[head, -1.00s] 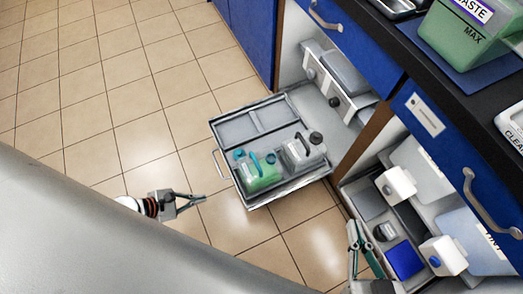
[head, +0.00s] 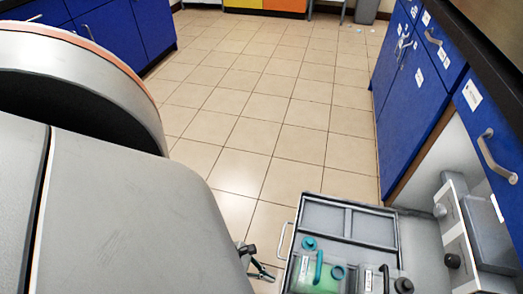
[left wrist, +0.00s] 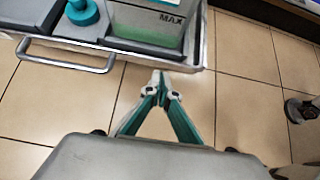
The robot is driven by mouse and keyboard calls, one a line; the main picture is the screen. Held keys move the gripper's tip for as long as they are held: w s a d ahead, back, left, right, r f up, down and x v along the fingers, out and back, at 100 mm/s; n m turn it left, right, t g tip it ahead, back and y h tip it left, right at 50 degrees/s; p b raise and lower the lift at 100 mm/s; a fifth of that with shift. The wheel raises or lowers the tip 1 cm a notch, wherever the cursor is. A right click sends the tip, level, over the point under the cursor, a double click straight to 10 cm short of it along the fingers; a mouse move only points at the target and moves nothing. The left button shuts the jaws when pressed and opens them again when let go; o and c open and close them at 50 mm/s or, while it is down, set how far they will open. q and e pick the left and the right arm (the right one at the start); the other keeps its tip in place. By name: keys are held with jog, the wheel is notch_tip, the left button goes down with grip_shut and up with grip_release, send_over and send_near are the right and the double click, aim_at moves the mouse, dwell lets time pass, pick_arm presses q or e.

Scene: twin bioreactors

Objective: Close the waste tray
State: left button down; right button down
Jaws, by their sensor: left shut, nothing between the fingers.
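The waste tray (head: 322,216) is pulled out of the cabinet under the counter at the lower right of the head view. It holds a bottle with green liquid (head: 318,274) and teal caps, and a clear bottle (head: 374,281) with a black cap. The tray's handle (head: 283,240) is on its left side. In the left wrist view the tray's front wall (left wrist: 130,54) and handle (left wrist: 65,55) cross the top. My left gripper (left wrist: 159,82) is shut and empty, its tips close to the front wall; contact is unclear. In the head view it (head: 262,271) is partly hidden. My right gripper is not recognizable.
Blue cabinets (head: 418,100) line the right side, with a grey box (head: 485,235) inside the open bay. Tiled floor (head: 270,130) is free ahead. A dark object (left wrist: 302,109), unclear, is at the right of the wrist view.

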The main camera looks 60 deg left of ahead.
aim_at(286, 284)
pick_arm(q)
jog(key=shift+w+d+r, duration=0.2)
jog(key=shift+w+d, duration=0.95)
jog(key=shift+w, duration=0.2)
